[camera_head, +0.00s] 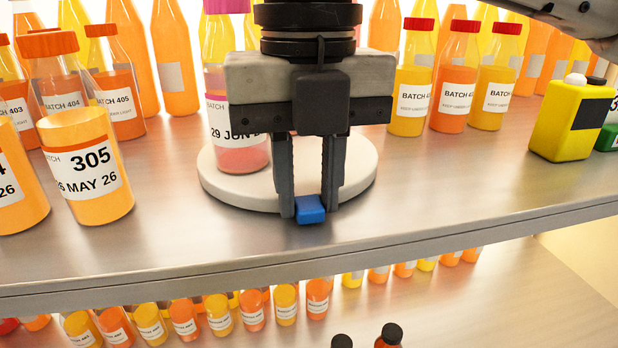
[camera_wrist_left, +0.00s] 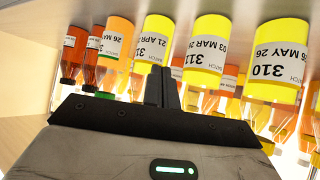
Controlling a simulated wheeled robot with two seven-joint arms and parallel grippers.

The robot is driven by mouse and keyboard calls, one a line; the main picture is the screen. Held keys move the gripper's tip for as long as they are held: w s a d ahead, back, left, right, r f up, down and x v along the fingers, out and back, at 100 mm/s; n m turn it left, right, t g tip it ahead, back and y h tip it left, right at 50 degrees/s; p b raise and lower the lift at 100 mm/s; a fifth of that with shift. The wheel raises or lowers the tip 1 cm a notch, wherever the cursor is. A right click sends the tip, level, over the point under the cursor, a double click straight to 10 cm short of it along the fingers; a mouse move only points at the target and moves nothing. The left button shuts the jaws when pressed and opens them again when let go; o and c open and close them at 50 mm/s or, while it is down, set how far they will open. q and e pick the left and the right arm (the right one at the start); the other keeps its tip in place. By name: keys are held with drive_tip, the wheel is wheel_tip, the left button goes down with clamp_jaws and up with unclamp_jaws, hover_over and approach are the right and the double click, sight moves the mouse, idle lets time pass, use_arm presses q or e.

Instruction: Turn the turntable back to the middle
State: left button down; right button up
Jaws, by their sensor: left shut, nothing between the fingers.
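The turntable (camera_head: 362,165) is a round pale disc on the upper shelf, near its front edge. A blue tab (camera_head: 309,210) sits at its front rim. A bottle of pinkish-red juice (camera_head: 240,160) with a magenta cap and a "29 JUN" label stands on the disc's left part. My right gripper (camera_head: 310,204) points down over the disc, its two fingers on either side of the blue tab and appearing to touch it. It hides the disc's middle. My left gripper (camera_wrist_left: 162,76) shows in the left wrist view, shut and empty, in front of several labelled bottles.
Orange bottles (camera_head: 87,180) stand close on the left; one reads 305. Yellow and orange bottles (camera_head: 410,95) stand behind at right. A yellow container (camera_head: 570,120) is at far right. The shelf's front edge (camera_head: 400,250) crosses below; small bottles fill the lower shelf. Bare shelf lies right of the disc.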

drive_tip(key=o, duration=0.3)
use_arm(q)
drive_tip(key=shift+s, duration=0.1)
use_arm(e)
drive_tip(key=shift+r, duration=0.15)
use_arm(q)
drive_tip(key=r+p, duration=0.1)
drive_tip(key=p, duration=0.1)
drive_tip(key=shift+a+r+p, duration=0.1)
drive_tip(key=shift+a+p, duration=0.1)
drive_tip(key=shift+p, duration=0.1)
use_arm(e)
wheel_tip(320, 180, up, 16)
